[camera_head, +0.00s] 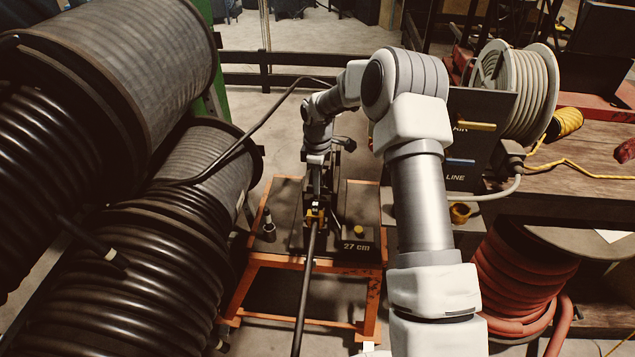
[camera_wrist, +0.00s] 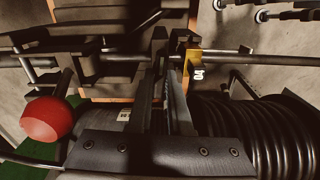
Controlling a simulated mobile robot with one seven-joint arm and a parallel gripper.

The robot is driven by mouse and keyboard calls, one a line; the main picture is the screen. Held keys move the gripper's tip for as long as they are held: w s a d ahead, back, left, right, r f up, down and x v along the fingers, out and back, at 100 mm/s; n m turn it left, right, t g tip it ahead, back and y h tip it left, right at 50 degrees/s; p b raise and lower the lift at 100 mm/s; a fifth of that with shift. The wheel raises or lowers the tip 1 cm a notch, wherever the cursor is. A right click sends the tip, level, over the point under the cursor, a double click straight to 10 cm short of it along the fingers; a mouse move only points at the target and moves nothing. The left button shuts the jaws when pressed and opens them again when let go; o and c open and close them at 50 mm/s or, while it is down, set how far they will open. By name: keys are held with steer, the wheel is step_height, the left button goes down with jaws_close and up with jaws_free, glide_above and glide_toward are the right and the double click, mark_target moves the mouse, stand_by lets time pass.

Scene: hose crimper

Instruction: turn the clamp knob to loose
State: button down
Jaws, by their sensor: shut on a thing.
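The crimper stands on an orange-framed stand (camera_head: 243,290) in the middle of the head view. My gripper (camera_head: 318,178) reaches down over it. In the wrist view my gripper (camera_wrist: 165,62) has its two fingers close together on a small dark part, seemingly the clamp knob; the fingers hide most of it, so its turn position cannot be told. A yellow piece marked 04 (camera_wrist: 194,62) sits just right of the fingertips. A black hose (camera_head: 304,290) runs into the crimper from the front; it also shows in the wrist view (camera_wrist: 270,60).
A red ball handle (camera_wrist: 46,118) stands left of my fingers in the wrist view. Large black hose reels (camera_head: 110,60) crowd the left. A bench (camera_head: 590,160) with a cable reel (camera_head: 535,85) and a red hose coil (camera_head: 520,280) fill the right.

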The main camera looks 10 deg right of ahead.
steer(key=shift+n, duration=0.6)
steer(key=c, duration=0.8)
jaws_free()
steer(key=shift+c, duration=0.2)
step_height(320, 180, up, 18)
steer(key=p, duration=0.1)
steer(key=shift+f, duration=0.25)
